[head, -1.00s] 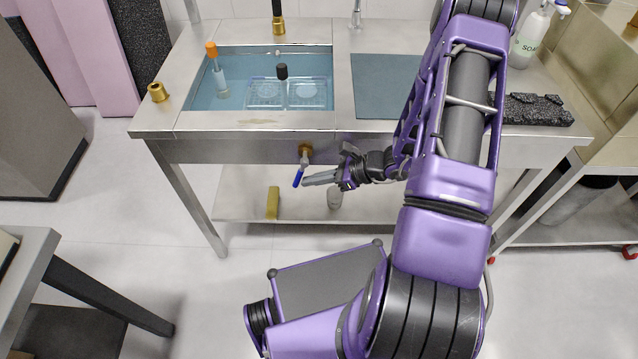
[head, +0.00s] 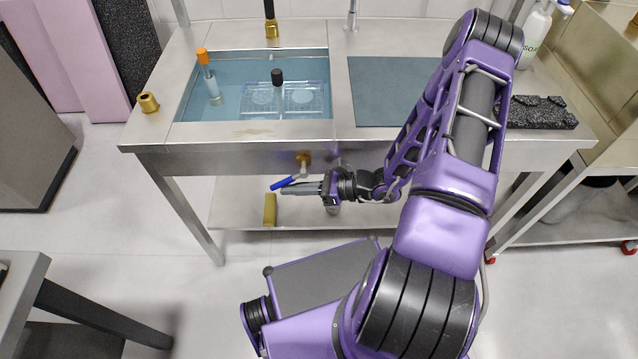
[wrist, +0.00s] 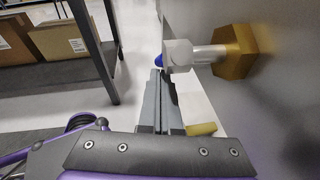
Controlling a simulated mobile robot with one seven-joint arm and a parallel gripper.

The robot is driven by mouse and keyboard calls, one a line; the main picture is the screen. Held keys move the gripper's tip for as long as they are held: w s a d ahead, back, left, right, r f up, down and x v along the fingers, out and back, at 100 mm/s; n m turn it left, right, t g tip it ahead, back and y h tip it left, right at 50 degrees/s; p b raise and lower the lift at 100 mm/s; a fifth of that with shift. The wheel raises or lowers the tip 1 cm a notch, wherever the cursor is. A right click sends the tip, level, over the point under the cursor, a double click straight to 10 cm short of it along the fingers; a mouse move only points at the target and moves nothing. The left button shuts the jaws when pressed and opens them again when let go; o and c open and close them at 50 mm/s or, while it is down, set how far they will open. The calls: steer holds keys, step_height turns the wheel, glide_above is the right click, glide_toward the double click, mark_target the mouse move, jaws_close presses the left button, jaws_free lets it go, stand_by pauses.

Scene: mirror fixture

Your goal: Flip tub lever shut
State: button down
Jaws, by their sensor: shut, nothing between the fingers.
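The tub lever has a blue handle (head: 283,183) on a brass fitting (head: 303,159) at the front of the sink tub (head: 200,105). In the head view the handle slants left and slightly down. In the wrist view the brass nut (wrist: 240,52), a silver stem and a bit of the blue handle (wrist: 158,62) show. My gripper (head: 284,190) is shut and empty, its fingers just below the handle. In the wrist view my gripper (wrist: 158,78) points at the blue part; most of the handle is hidden there, and I cannot tell whether they touch.
The tub holds water, an orange-topped tube (head: 208,75) and a clear rack (head: 262,98). A brass piece (head: 148,102) sits on the sink's left rim. A yellow cylinder (head: 270,209) lies on the lower shelf (head: 235,212). A table stands at the lower left.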

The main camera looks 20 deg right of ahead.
steer(key=shift+w+a+r, duration=0.15)
steer(key=shift+a+r, duration=0.35)
steer(key=shift+a, duration=0.15)
stand_by(1.0)
steer(key=s+d+f+b, duration=0.1)
steer(key=s+d+f, duration=0.4)
steer(key=d, duration=0.5)
steer(key=shift+s+f, duration=0.25)
steer(key=shift+f, duration=0.65)
